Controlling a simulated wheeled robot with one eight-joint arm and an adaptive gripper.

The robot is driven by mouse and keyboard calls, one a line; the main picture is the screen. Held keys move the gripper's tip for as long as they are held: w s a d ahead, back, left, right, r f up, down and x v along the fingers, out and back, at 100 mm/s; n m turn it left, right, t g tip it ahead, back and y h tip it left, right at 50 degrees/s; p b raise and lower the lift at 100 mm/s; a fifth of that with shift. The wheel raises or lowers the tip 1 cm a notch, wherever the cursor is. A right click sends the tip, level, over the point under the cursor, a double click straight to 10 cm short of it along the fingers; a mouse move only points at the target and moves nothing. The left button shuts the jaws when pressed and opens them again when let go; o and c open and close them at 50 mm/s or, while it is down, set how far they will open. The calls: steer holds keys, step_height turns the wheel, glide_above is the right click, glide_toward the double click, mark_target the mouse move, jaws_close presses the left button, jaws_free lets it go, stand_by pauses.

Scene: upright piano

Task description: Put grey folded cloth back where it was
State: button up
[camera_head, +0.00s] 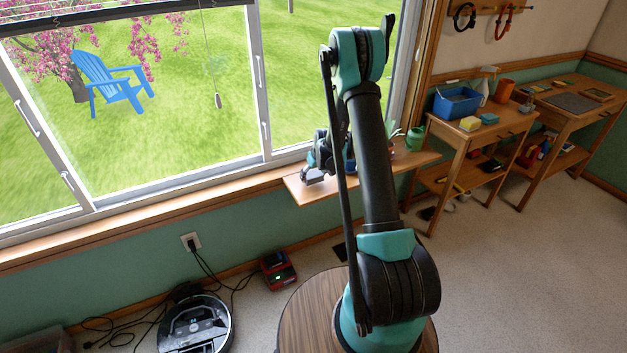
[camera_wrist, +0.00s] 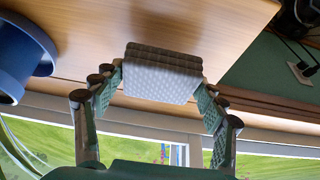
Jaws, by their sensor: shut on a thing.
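The grey folded cloth (camera_wrist: 161,78) is a small layered bundle with a textured surface, in the middle of the wrist view. My gripper (camera_wrist: 158,88) is shut on it, with a finger at each side. The wooden window shelf (camera_wrist: 95,28) lies right behind the cloth in that view. I cannot tell whether the cloth touches the shelf. In the head view my gripper (camera_head: 313,174) is over the left end of the shelf (camera_head: 308,194), and the cloth is too small there to make out clearly.
A blue pot (camera_wrist: 22,58) stands on the shelf in the wrist view. A green watering can (camera_head: 415,138) is at the shelf's right end. The window runs along the shelf's back. A robot vacuum (camera_head: 195,325) and a red device (camera_head: 279,271) are on the floor below.

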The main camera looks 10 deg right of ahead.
steer(key=shift+f, duration=1.1)
steer(key=shift+f, duration=0.1)
steer(key=o, duration=1.2)
steer(key=s+f+v, duration=0.1)
steer(key=s+v, duration=0.1)
steer(key=v, duration=0.9)
steer(key=s+f+v, duration=0.1)
steer(key=s+v, duration=0.2)
steer(key=v, duration=0.7)
steer(key=s+r+m, duration=0.1)
steer(key=s, duration=0.8)
steer(key=s+d+r+m+h, duration=0.1)
steer(key=s, duration=0.8)
steer(key=s+r+m, duration=0.1)
steer(key=s, duration=0.9)
steer(key=shift+s+d+r+m, duration=0.15)
steer(key=shift+d+r+m, duration=0.05)
steer(key=shift+m, duration=0.1)
